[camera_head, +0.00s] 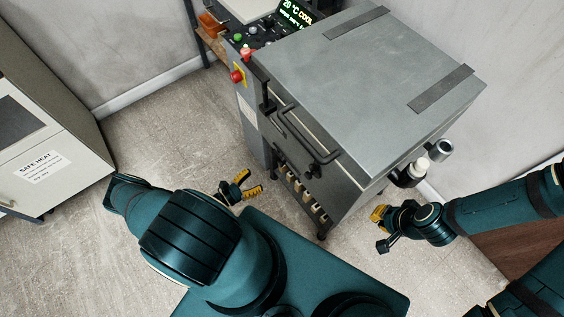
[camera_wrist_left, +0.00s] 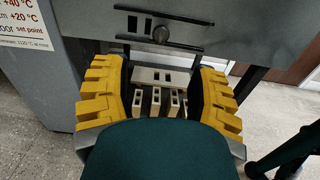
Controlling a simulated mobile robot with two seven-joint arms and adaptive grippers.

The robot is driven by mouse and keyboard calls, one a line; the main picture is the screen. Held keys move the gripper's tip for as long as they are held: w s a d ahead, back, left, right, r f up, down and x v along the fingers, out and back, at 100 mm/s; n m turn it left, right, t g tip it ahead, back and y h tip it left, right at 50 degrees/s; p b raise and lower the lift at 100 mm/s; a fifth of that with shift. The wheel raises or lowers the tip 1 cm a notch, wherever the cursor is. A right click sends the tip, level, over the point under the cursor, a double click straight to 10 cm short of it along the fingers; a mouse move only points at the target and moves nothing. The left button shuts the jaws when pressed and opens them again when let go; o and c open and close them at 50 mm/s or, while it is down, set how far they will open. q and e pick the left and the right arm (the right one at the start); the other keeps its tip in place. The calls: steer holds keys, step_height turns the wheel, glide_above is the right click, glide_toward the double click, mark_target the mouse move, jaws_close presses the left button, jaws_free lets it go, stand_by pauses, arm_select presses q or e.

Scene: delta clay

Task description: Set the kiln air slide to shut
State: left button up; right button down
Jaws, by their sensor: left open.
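The grey kiln (camera_head: 370,75) stands in the middle of the head view with its lid down. In the left wrist view, what looks like the air slide, with a round metal knob (camera_wrist_left: 160,34), sits between two dark rails on the grey kiln face. Two dark slots (camera_wrist_left: 140,24) show left of the knob. My left gripper (camera_head: 254,184) is open and empty near the kiln's lower front; in the left wrist view its yellow fingers (camera_wrist_left: 160,78) are below the knob, apart from it. My right gripper (camera_head: 380,216) is by the kiln's right side; its jaws are unclear.
Pale kiln blocks (camera_wrist_left: 165,98) lie below the kiln and show between my left fingers. A black handle (camera_head: 311,150) juts from the kiln front. A control panel (camera_head: 265,35) and red stop button (camera_head: 237,76) are at its left. A cabinet (camera_head: 40,140) stands far left, with open floor between.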

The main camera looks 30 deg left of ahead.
mark_target(280, 164)
arm_select(q)
steer(key=b+x, duration=0.1)
steer(key=x, duration=1.1)
steer(key=shift+w+d, duration=0.2)
jaws_close()
